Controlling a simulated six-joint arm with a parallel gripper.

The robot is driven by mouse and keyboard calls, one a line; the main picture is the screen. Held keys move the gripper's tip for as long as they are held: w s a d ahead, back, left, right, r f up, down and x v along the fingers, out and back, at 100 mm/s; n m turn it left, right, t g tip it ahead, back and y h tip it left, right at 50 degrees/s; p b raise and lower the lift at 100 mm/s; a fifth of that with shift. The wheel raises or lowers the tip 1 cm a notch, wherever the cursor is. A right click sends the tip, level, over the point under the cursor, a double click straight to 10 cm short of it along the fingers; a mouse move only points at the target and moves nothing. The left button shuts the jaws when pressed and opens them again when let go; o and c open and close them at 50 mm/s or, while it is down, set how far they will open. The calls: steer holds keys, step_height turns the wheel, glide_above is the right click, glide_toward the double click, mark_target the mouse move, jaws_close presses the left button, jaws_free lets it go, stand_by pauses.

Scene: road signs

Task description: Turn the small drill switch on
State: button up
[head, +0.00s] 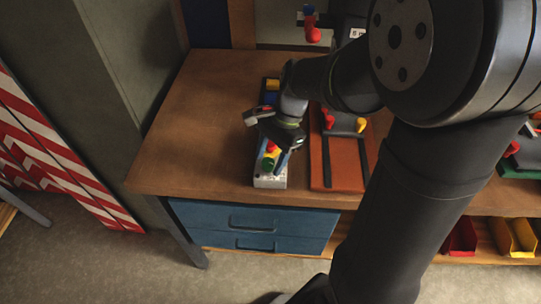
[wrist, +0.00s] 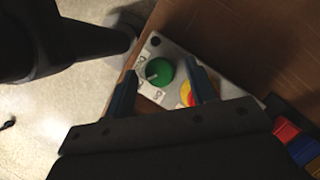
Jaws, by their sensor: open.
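A green round knob (wrist: 158,71) with a pale pointer mark sits on a light grey panel (wrist: 178,48). I take this panel for the drill switch. The green knob also shows in the head view (head: 268,164), near the front end of the light box (head: 270,182). My gripper (wrist: 162,72) is open, with one blue finger on each side of the knob. I cannot tell whether they touch it. A red and yellow part (wrist: 187,93) of the panel is partly hidden by the right finger.
An orange-brown board (head: 336,175) with dark rails, a red knob and a yellow knob lies just right of the panel. Red, blue and yellow blocks (wrist: 286,130) are behind the panel. The wooden bench (head: 190,140) is clear at left; its front edge is close.

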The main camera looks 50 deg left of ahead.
steer(key=shift+c, duration=0.2)
steer(key=c, duration=0.9)
steer(key=shift+n, duration=0.3)
steer(key=n+h, duration=0.1)
steer(key=n, duration=0.1)
steer(key=n+h, duration=0.1)
steer(key=n, duration=0.2)
steer(key=shift+a+t, duration=0.2)
steer(key=shift+t, duration=0.1)
steer(key=n+h, duration=0.1)
steer(key=n, duration=0.2)
steer(key=n+t, duration=0.1)
steer(key=n, duration=0.2)
steer(key=shift+s+a+t+h, duration=0.1)
steer(key=shift+s+t+h, duration=0.1)
steer(key=shift+t+h, duration=0.15)
steer(key=shift+n, duration=0.3)
steer(key=o, duration=0.9)
